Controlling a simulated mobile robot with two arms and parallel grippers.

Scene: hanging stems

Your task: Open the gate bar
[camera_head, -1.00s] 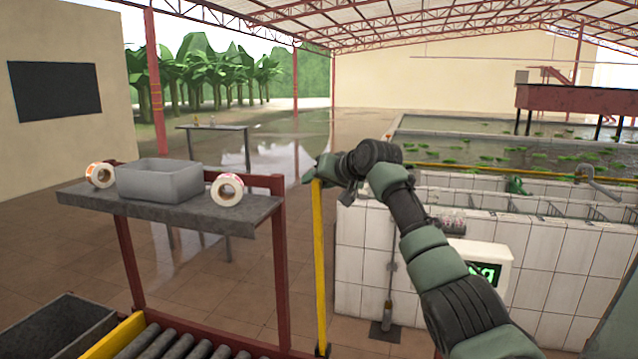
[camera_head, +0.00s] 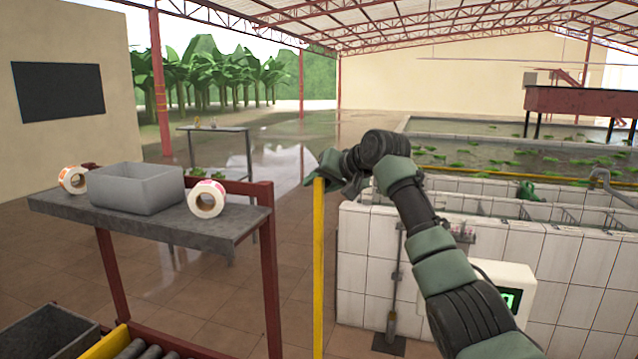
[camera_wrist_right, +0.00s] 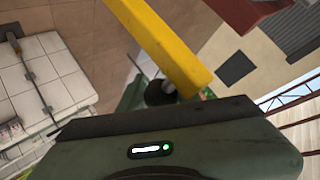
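The gate bar is a yellow bar (camera_head: 319,265) standing upright near the middle of the head view; its lower end runs out of the picture. My right gripper (camera_head: 328,172) is at its top end, reaching in from the right. In the right wrist view the bar (camera_wrist_right: 165,45) runs diagonally up to the left from my gripper's body, and a dark round part (camera_wrist_right: 160,92) shows beside its near end. The fingertips are mostly hidden there, so I cannot tell whether they are closed on the bar. My left gripper is out of view.
A grey shelf (camera_head: 190,228) on red posts stands left, holding a grey bin (camera_head: 137,190) and two label rolls. Conveyor rollers (camera_head: 135,350) lie below it. White tiled tanks (camera_head: 365,255) stand right of the bar. Open tiled floor lies beyond the bar.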

